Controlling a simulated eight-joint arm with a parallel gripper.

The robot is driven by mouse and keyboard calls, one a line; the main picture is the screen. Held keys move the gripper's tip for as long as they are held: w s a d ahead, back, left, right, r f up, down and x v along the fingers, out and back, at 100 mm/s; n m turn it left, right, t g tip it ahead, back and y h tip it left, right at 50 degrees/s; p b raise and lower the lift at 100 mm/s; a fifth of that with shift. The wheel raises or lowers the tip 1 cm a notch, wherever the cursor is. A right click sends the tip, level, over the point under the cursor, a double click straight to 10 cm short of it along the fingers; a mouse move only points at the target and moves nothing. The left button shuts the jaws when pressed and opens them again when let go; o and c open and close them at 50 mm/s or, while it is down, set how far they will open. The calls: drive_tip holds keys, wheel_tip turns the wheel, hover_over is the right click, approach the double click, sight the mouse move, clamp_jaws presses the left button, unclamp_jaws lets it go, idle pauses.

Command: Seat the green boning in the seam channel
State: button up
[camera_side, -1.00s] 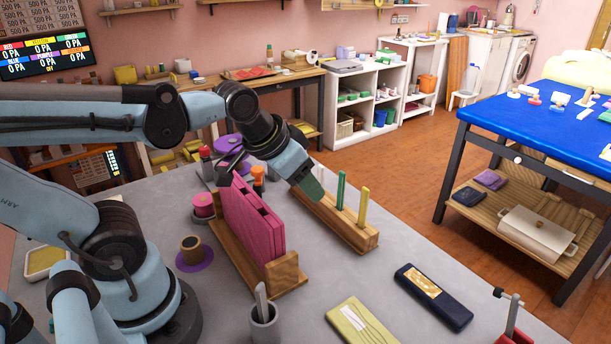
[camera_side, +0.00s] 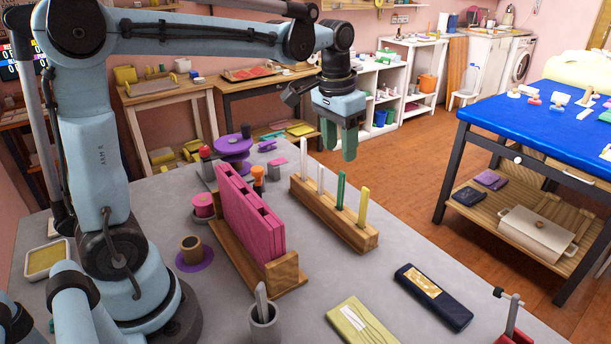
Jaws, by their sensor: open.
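The green boning (camera_side: 341,190) stands upright in a wooden rack (camera_side: 318,218), between a pale strip and a yellow strip. The pink seam piece (camera_side: 245,212) stands in a wooden holder (camera_side: 287,273) left of the rack. Dark openings show along its top edge; I cannot tell which is the seam channel for the green boning. My gripper (camera_side: 339,152) points down with green fingers apart and nothing between them. It appears above the rack, with its fingertips higher in the picture than the green boning's top.
White (camera_side: 304,158), pale (camera_side: 320,178) and yellow (camera_side: 363,206) strips share the rack. A spool (camera_side: 191,247) and a pink reel (camera_side: 203,205) stand left of the pink piece. The tabletop right of the rack is clear.

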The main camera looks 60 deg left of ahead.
sight(341, 176)
drive_tip(key=f, duration=0.7)
drive_tip(key=w+f, duration=0.1)
drive_tip(key=f, duration=0.2)
drive_tip(key=shift+w+f, duration=0.1)
drive_tip(key=shift+f, duration=0.3)
drive_tip(key=shift+c, duration=0.5)
clamp_jaws()
